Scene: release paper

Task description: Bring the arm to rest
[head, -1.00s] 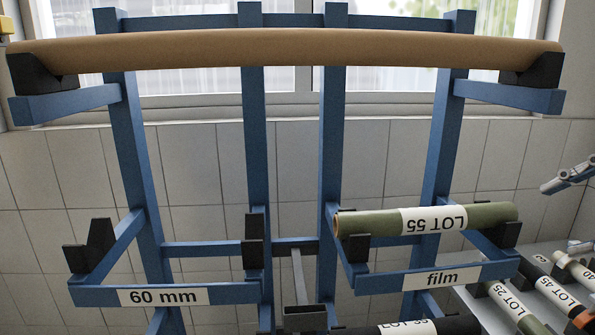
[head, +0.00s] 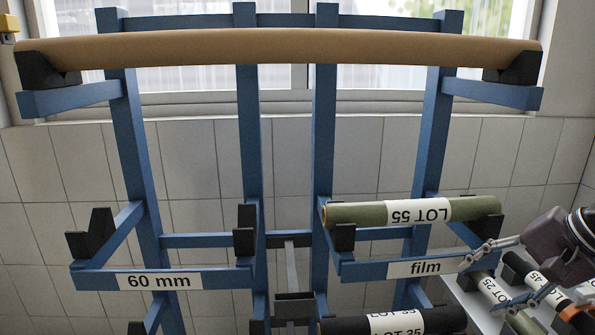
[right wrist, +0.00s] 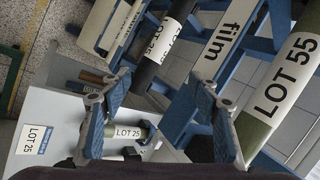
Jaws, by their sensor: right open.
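My right gripper (head: 476,287) is at the lower right of the head view, with its two fingers spread and nothing between them. It is in front of the right end of the "film" bracket (head: 365,271), below the green LOT 55 roll (head: 350,213). That roll lies across the bracket's black cradles. In the right wrist view the open fingers (right wrist: 160,80) frame the bottom. The LOT 55 roll (right wrist: 270,112) is at the right there, and a LOT 25 roll (right wrist: 148,132) shows beyond the fingers. My left gripper is not in view.
A long brown roll (head: 280,47) spans the top cradles of the blue rack (head: 325,140). The "60 mm" bracket (head: 220,279) is empty. A black LOT 35 roll (head: 345,327) lies low in the middle. Several rolls lie on the grey surface at lower right, partly behind my gripper.

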